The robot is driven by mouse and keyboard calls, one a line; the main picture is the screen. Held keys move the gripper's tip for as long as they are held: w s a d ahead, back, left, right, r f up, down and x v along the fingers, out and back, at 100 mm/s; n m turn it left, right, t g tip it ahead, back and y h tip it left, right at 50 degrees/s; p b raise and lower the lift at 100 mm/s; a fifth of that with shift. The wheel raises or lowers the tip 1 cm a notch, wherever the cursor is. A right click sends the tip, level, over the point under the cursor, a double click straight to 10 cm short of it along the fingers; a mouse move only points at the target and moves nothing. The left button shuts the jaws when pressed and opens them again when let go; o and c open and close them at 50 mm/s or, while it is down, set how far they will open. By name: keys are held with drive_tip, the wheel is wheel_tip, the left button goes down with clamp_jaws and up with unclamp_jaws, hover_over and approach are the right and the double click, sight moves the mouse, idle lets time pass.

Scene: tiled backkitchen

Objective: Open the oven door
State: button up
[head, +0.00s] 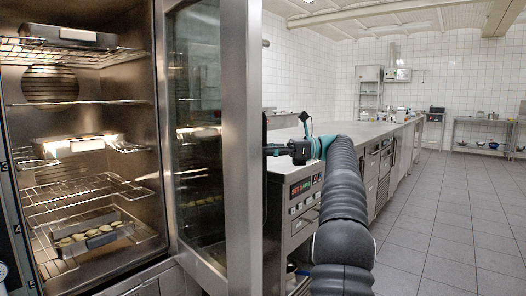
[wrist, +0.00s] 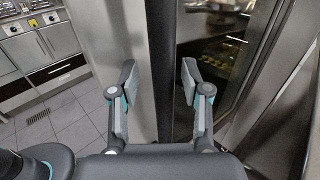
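The oven door (head: 240,150) stands wide open in the head view, swung out from the oven's right side, with its glass pane and steel frame facing me. My gripper (head: 272,150) is just right of the door's free edge, at about mid-height, pointing left; its tips are partly hidden by the door. In the wrist view my gripper (wrist: 156,84) has its fingers well apart with nothing held. The steel door frame (wrist: 131,40) and dark glass lie beyond the fingers. I cannot tell whether a finger touches the door.
The open oven cavity (head: 85,120) holds wire racks and several trays, some with food. A long steel counter (head: 350,140) with drawers stands behind my arm. The tiled floor (head: 450,220) to the right is clear. Shelves and a side table line the back wall.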

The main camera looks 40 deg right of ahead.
drive_tip(key=shift+w+a, duration=0.2)
drive_tip(key=shift+a, duration=0.05)
drive_tip(key=shift+d, duration=0.1)
drive_tip(key=v, duration=0.7)
drive_tip(key=shift+d, duration=0.15)
drive_tip(key=shift+s+f, duration=0.1)
drive_tip(key=shift+s, duration=0.05)
idle(0.8)
